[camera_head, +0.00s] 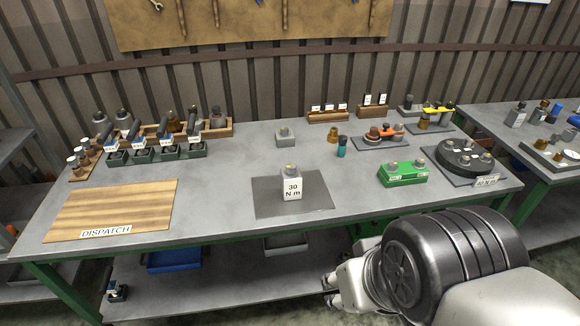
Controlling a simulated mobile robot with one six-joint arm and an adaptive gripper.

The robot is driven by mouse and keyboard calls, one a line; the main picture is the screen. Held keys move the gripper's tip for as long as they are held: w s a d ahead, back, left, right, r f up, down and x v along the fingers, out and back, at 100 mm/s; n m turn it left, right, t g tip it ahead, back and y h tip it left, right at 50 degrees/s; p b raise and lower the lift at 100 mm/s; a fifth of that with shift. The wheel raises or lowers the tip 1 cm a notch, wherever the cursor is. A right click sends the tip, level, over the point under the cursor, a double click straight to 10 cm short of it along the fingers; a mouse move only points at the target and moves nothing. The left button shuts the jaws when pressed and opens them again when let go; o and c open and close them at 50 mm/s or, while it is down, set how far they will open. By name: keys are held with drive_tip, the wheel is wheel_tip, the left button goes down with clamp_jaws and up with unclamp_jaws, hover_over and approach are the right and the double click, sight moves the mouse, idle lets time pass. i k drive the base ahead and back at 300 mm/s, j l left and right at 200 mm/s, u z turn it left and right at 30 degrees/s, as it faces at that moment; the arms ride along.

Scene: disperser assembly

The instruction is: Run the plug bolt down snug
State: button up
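A small block with a white "30 N m" card (292,188) on its front stands on a dark grey mat (262,194) near the middle of the bench. My gripper (328,288) is low at the front, below the bench's front edge and apart from the block. Its fingers are small and partly hidden by my arm, so I cannot tell whether they are open.
A wooden "DISPATCH" board (120,208) lies at left, with dark green bins (157,154) behind. The bench front between board and mat is clear.

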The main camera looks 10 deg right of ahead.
sight(291, 169)
drive_tip(key=i+l+u, duration=0.6)
drive_tip(key=i+l, duration=0.25)
drive_tip(key=l, duration=0.15)
